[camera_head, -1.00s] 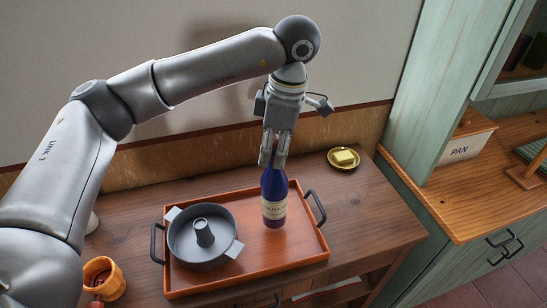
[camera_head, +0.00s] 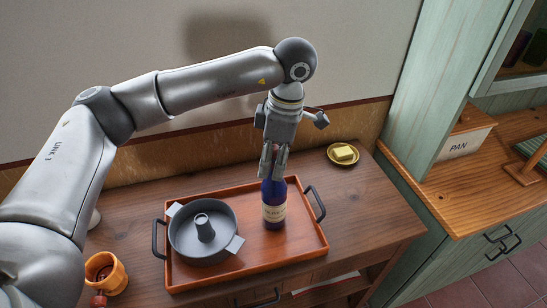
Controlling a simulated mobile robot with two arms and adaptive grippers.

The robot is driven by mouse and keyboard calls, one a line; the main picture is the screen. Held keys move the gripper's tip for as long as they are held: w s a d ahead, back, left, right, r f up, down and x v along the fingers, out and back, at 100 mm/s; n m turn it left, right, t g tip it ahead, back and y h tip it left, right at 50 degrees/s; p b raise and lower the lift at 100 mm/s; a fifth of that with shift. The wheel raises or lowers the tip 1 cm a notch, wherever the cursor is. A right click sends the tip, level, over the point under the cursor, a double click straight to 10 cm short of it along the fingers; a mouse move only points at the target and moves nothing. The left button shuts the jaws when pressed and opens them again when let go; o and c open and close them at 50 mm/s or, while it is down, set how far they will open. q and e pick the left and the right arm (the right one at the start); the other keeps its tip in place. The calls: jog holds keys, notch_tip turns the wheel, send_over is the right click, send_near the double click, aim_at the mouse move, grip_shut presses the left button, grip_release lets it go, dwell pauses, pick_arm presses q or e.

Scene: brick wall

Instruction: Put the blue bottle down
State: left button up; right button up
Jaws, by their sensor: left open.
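The blue bottle (camera_head: 274,207) with a pale label stands upright on the right part of the orange-brown tray (camera_head: 222,277). My left gripper (camera_head: 272,171) is at the top of the bottle, with its fingers open on either side of the neck. The fingers hide the bottle's top, so I cannot tell whether they touch it. My right gripper is not in view.
A grey pan (camera_head: 193,248) sits on the tray's left part. The tray has dark handles at both ends. A plate with butter (camera_head: 343,155) lies at the back right of the table, an orange cup (camera_head: 104,272) at the front left. A "PAN" box (camera_head: 466,145) stands on the right counter.

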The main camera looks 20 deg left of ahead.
pick_arm(q)
jog(key=shift+r, duration=0.3)
notch_tip(320, 180, up, 12)
jog(key=d+b, duration=0.1)
jog(key=shift+w+d+f+b, duration=0.2)
jog(key=shift+d+b, duration=0.15)
jog(key=shift+d, duration=0.05)
